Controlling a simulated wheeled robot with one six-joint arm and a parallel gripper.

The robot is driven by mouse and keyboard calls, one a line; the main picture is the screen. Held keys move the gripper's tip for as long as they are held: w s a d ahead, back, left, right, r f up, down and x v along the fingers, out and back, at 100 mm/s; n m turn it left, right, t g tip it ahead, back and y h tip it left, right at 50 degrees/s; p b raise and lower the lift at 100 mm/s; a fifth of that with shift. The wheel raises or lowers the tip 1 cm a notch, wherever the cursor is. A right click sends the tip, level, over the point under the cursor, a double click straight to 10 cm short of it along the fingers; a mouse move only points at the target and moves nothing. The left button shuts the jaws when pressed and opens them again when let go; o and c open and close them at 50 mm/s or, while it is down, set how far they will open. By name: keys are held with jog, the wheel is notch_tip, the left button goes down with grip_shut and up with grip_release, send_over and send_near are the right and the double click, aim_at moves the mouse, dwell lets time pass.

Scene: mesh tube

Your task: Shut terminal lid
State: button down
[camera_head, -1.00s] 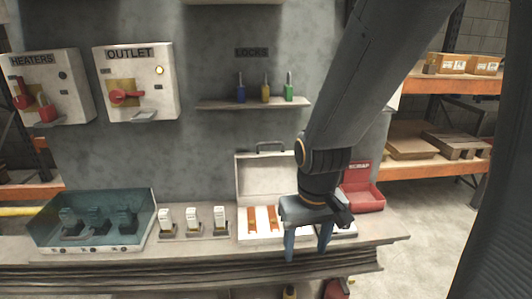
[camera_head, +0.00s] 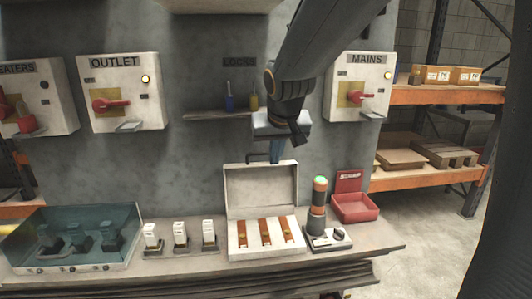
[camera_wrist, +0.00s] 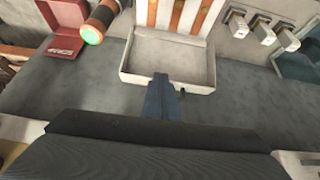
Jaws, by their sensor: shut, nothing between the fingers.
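The terminal case is a white box on the bench, and its base (camera_head: 238,243) holds copper-coloured strips. Its lid (camera_head: 262,186) stands open and upright at the back of the base. The lid (camera_wrist: 168,63) also shows in the wrist view, with a dark handle (camera_wrist: 183,93) at its edge. My gripper (camera_head: 276,157) is shut and empty, pointing down at the top edge of the lid. In the wrist view my gripper (camera_wrist: 162,78) overlaps the lid's edge beside the handle. I cannot tell whether it touches the lid.
A tester with a green-lit top (camera_head: 318,205) stands right of the case, and an open red box (camera_head: 355,208) beyond it. A lock shelf (camera_head: 212,116) is on the wall behind.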

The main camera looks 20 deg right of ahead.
jog(key=w+r+t, duration=0.2)
jog(key=w+r, duration=0.3)
jog(key=r, duration=0.1)
jog(key=p+x, duration=0.1)
jog(key=x, duration=0.8)
jog(key=shift+w+d+f, duration=0.1)
jog(key=shift+d+f, duration=0.1)
jog(key=shift+f, duration=0.1)
jog(key=shift+b, duration=0.5)
